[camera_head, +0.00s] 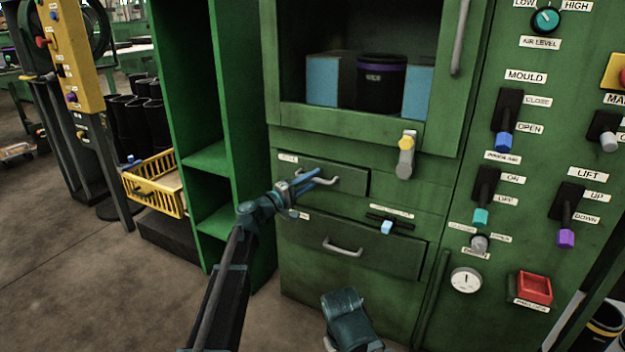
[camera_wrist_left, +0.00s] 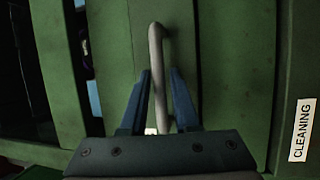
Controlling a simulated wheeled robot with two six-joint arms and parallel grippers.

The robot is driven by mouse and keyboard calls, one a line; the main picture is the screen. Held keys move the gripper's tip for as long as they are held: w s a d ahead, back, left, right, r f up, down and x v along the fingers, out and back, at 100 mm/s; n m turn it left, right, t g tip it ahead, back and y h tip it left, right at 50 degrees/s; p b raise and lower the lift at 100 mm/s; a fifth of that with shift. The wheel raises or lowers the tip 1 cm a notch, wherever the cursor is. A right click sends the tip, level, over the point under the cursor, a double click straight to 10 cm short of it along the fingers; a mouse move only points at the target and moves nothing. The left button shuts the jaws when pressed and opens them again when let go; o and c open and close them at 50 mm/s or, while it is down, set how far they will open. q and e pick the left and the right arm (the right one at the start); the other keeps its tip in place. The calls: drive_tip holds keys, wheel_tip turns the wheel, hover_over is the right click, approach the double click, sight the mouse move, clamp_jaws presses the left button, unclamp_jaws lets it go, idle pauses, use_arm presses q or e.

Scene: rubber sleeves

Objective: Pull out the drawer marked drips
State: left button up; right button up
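The upper drawer (camera_head: 345,181) is in the green cabinet and looks shut. Its small label (camera_head: 288,158) is too blurred to read. My left gripper (camera_head: 313,179) is at this drawer's grey bar handle (camera_head: 325,181). In the left wrist view the handle (camera_wrist_left: 156,70) stands between the two blue fingers (camera_wrist_left: 160,75), with gaps visible beside it, so the gripper looks open around it. The lower drawer (camera_head: 385,254) is also shut, with its own handle (camera_head: 342,247). A label reading CLEANING (camera_wrist_left: 301,130) shows in the left wrist view.
A light-blue slide knob (camera_head: 387,227) sits between the drawers, and a yellow-tipped lever (camera_head: 406,155) above them. Control levers fill the panel on the right. A green open shelf (camera_head: 208,160) stands close on the left, with a yellow basket (camera_head: 155,195) beyond it.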

use_arm(q)
clamp_jaws()
idle(1.3)
